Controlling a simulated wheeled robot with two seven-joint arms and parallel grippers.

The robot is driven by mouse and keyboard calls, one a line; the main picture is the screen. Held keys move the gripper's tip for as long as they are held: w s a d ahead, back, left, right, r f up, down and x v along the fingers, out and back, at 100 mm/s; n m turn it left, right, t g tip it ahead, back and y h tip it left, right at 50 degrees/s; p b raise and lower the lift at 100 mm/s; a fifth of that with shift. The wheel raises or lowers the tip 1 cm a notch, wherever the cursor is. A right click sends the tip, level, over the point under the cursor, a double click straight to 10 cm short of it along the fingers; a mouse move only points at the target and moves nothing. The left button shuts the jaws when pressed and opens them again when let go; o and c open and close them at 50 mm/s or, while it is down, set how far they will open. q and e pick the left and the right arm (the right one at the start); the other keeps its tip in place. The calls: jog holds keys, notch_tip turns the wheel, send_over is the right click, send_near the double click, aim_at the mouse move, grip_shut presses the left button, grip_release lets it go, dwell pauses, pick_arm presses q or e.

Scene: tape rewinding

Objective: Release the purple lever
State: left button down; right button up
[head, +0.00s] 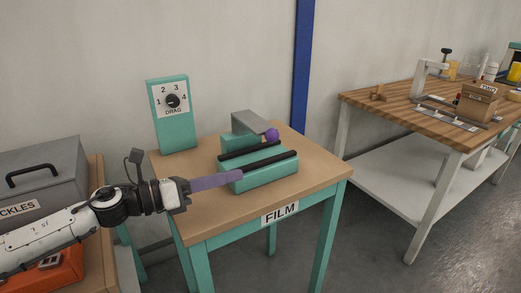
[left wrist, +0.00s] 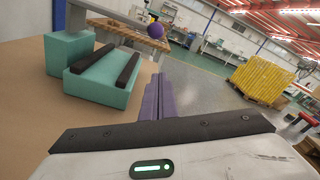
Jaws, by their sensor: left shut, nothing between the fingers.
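The purple lever is a flat grey arm with a round purple knob (head: 271,134) at its right end, above a teal block with two black bars (head: 265,172) on the table. In the left wrist view the knob (left wrist: 155,31) shows just above my fingertips, with a gap in the picture. My left gripper (head: 238,175) has long purple fingers, which are shut together and empty. Their tips overlap the left front end of the teal block in the head view; I cannot tell if they touch it. In the left wrist view the fingers (left wrist: 160,77) lie right of the block. My right gripper is not in view.
A teal DRAG dial panel (head: 173,115) stands at the back left of the FILM table (head: 315,176). A grey case (head: 45,165) is at the left. A wooden workbench (head: 400,105) stands at the right. The FILM table's right front is bare.

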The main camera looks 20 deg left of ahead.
aim_at(256, 131)
pick_arm(q)
jog(key=x, duration=0.2)
jog(key=p+x, duration=0.1)
jog(key=x, duration=0.2)
jog(key=p+x, duration=0.1)
jog(key=x, duration=0.2)
jog(key=shift+w+d+r, duration=0.2)
jog(key=shift+r, duration=0.1)
jog(key=w+r, duration=0.1)
jog(key=w+a+r+p, duration=0.1)
jog(key=shift+r, duration=0.4)
